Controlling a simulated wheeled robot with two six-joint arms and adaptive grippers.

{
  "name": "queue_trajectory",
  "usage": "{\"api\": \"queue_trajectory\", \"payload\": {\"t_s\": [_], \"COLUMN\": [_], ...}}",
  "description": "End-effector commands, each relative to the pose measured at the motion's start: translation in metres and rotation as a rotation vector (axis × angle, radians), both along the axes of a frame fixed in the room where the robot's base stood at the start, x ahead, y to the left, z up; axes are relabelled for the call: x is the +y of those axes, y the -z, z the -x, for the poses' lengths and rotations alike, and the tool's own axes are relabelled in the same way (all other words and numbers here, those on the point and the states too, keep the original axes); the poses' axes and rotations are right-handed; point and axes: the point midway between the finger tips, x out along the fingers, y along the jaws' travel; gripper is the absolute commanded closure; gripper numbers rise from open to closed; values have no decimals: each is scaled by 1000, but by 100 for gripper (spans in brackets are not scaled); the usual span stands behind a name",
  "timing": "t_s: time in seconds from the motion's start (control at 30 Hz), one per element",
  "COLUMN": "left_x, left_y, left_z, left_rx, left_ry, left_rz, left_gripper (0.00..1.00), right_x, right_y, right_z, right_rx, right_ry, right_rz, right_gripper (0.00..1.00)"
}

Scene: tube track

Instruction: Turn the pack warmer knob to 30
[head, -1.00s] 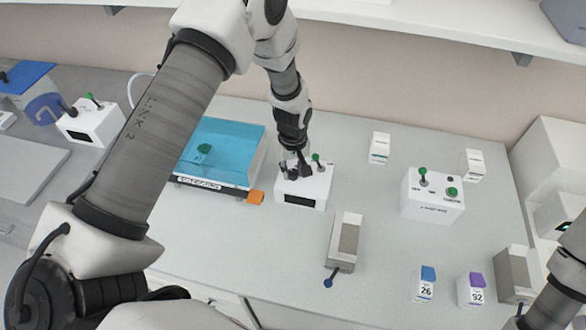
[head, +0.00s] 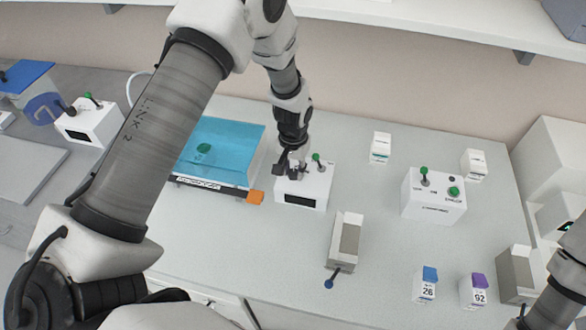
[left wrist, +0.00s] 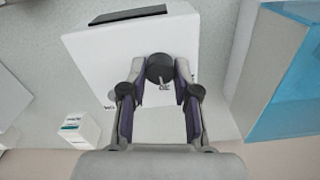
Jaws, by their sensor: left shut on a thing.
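The pack warmer appears to be the white box (head: 303,190) with a dark front display, right of the blue-lidded bath. Its black knob (left wrist: 160,68) shows in the left wrist view, with a pale pointer mark on it. My left gripper (left wrist: 161,72) is shut on this knob, one finger on each side. In the head view my left gripper (head: 290,168) comes down on the box's top and hides the knob. A green-tipped lever (head: 316,157) stands beside it. The scale numbers are mostly hidden or too small to read.
The blue-lidded bath (head: 226,150) with an orange end piece (head: 255,197) is close on the left. A grey block with a blue-ended lever (head: 345,242) stands in front. Another white control box (head: 434,197) is to the right. Bench between them is clear.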

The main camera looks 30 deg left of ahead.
Motion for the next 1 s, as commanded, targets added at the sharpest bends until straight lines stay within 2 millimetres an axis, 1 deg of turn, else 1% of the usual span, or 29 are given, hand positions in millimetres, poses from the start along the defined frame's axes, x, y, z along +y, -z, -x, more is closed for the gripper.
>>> {"api": "queue_trajectory", "payload": {"t_s": [0.03,0.2,0.6,0.63,0.67,0.7,1.0], "left_x": [0,0,0,0,0,0,0], "left_y": [3,3,3,3,3,3,-1], "left_z": [2,2,2,2,2,2,1], "left_rx": [6,6,7,7,7,6,2], "left_ry": [14,47,53,52,52,52,52], "left_rz": [0,0,0,0,0,0,0], "left_gripper": [100,100,100,59,49,45,45], "right_x": [0,0,0,0,0,0,0], "right_y": [1,1,1,1,1,1,1], "right_z": [0,0,0,0,0,0,0], "right_rx": [0,0,0,0,0,0,0], "right_ry": [0,0,0,0,0,0,0], "right_rz": [0,0,0,0,0,0,0], "right_gripper": [100,100,100,100,100,100,100]}}
